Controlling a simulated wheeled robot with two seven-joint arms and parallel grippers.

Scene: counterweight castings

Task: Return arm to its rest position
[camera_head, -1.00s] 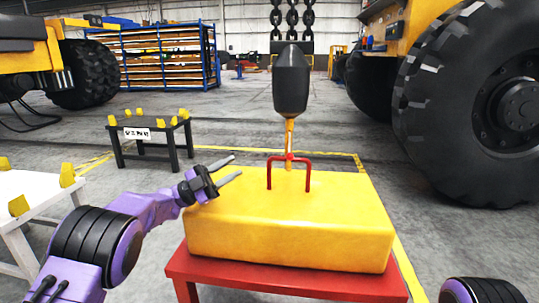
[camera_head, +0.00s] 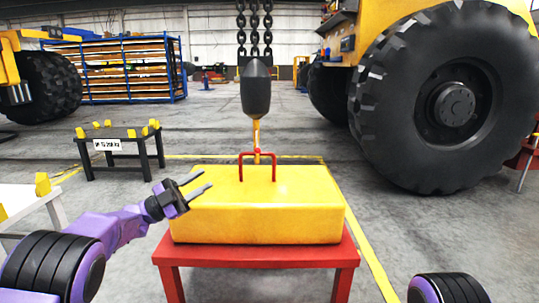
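My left gripper (camera_head: 196,184) is at the end of the purple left arm (camera_head: 110,229). Its two grey fingers are apart and nothing shows between them. It is in front of the left end of the yellow casting (camera_head: 258,222) in the picture; whether it touches cannot be told. The casting rests on a red stand (camera_head: 256,255). A red handle (camera_head: 241,167) stands on its top, with a yellow hook (camera_head: 256,138) under a dark hoist block (camera_head: 256,92) at the handle. Of my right arm only a dark and purple joint (camera_head: 446,290) shows at the bottom right; its gripper is out of view.
A white table (camera_head: 28,203) is at the left edge. A black table (camera_head: 122,134) with yellow blocks stands behind it. A huge tyre (camera_head: 440,105) rises on the right. Blue racks (camera_head: 182,70) stand at the back. Grey floor is clear right of the red stand.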

